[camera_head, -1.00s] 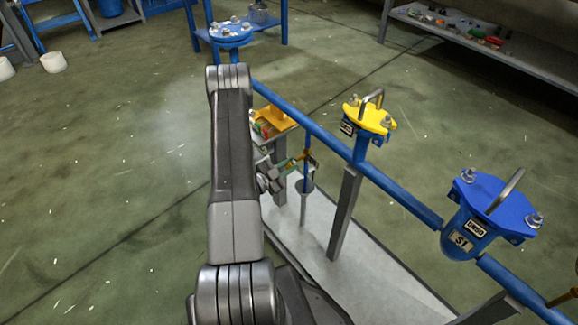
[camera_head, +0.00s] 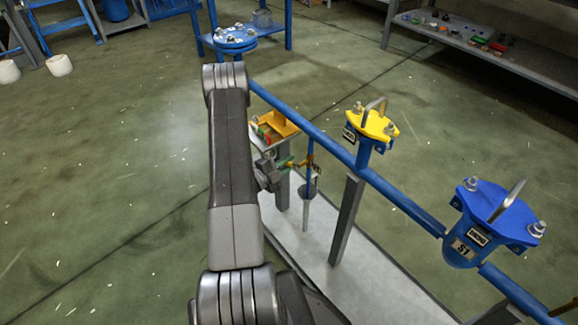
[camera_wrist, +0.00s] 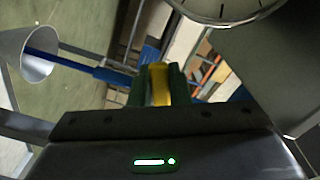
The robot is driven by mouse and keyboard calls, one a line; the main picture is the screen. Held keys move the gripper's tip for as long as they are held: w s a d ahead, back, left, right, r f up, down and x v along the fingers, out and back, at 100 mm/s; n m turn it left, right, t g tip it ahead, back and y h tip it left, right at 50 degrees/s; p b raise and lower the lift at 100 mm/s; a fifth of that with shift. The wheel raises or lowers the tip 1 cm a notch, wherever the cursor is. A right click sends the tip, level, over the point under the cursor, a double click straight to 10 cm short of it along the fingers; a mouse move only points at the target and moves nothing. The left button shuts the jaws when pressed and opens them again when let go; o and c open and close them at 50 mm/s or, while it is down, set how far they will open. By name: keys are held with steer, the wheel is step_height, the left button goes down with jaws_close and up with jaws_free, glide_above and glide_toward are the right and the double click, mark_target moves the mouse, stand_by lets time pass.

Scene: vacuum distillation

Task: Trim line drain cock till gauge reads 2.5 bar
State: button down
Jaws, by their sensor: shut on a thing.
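My gripper (camera_wrist: 152,88) has green fingers, shut on the yellow handle of the drain cock (camera_wrist: 160,82) in the wrist view. In the head view my gripper (camera_head: 290,163) is small, beside the blue drain pipe, with the yellow cock handle (camera_head: 309,162) at its tips. A round gauge (camera_wrist: 222,8) shows only its lower rim at the top of the wrist view; its reading cannot be told.
A blue line (camera_head: 300,128) runs diagonally past a yellow-capped fitting (camera_head: 370,123) and a blue-capped one (camera_head: 495,215) labelled S1. A grey post (camera_head: 346,220) stands on the pale base plate (camera_head: 370,285).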

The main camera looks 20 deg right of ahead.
steer(key=shift+w+r+m, duration=0.1)
steer(key=shift+r+m, duration=0.05)
steer(key=shift+m, duration=0.25)
steer(key=c, duration=1.4)
jaws_free()
steer(key=shift+o, duration=0.2)
steer(key=shift+a, duration=0.15)
steer(key=p+v, duration=0.2)
steer(key=v, duration=1.1)
steer(key=shift+s+a, duration=0.2)
steer(key=shift+a, duration=0.05)
steer(key=shift+c, duration=0.5)
